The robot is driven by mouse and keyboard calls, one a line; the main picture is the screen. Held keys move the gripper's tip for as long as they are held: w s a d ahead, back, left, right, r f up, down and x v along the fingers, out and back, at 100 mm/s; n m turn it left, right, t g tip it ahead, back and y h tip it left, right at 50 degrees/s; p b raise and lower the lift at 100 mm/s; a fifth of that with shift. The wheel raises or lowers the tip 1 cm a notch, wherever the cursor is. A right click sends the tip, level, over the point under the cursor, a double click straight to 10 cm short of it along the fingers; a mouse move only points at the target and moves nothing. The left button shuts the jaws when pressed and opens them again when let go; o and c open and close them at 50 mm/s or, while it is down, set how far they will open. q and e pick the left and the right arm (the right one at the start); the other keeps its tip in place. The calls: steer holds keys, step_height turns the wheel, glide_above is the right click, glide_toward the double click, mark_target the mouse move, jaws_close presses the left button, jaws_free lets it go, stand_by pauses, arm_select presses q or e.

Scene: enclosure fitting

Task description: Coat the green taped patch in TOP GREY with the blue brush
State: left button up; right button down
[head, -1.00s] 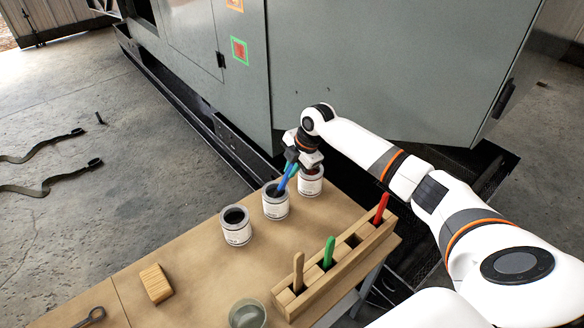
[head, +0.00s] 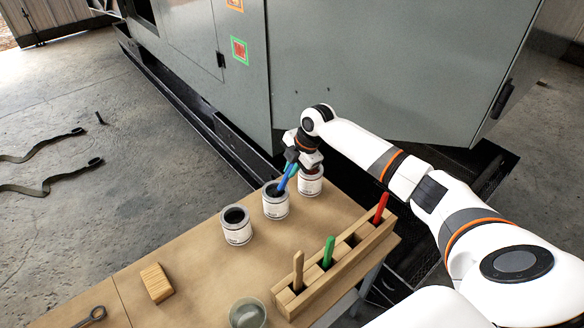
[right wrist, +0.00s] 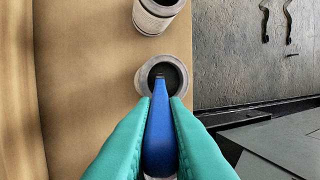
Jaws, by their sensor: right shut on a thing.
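The green taped patch (head: 239,50) is a green outline around a reddish area on the grey enclosure panel. My right gripper (head: 294,163) is shut on the blue brush (head: 284,178). The brush slants down into the mouth of the middle can (head: 276,206); its tip is hidden inside or at the rim. In the right wrist view, the blue brush (right wrist: 160,135) sits between the teal fingers and points at the can's dark opening (right wrist: 165,72). The can labels are too small to read, so I cannot tell which is TOP GREY. My left gripper is not in view.
Another can (head: 236,229) stands to the left, and a third (head: 311,184) stands behind to the right. A wooden rack (head: 335,270) holds green, red and plain-handled brushes. A wooden block (head: 156,283) and a glass jar (head: 248,314) are nearer. An orange taped patch (head: 235,4) is higher on the enclosure.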

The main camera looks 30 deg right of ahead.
steer(key=shift+f, duration=0.1)
step_height(320, 180, up, 7)
steer(key=p, duration=0.6)
steer(key=shift+p, duration=0.3)
stand_by(0.6)
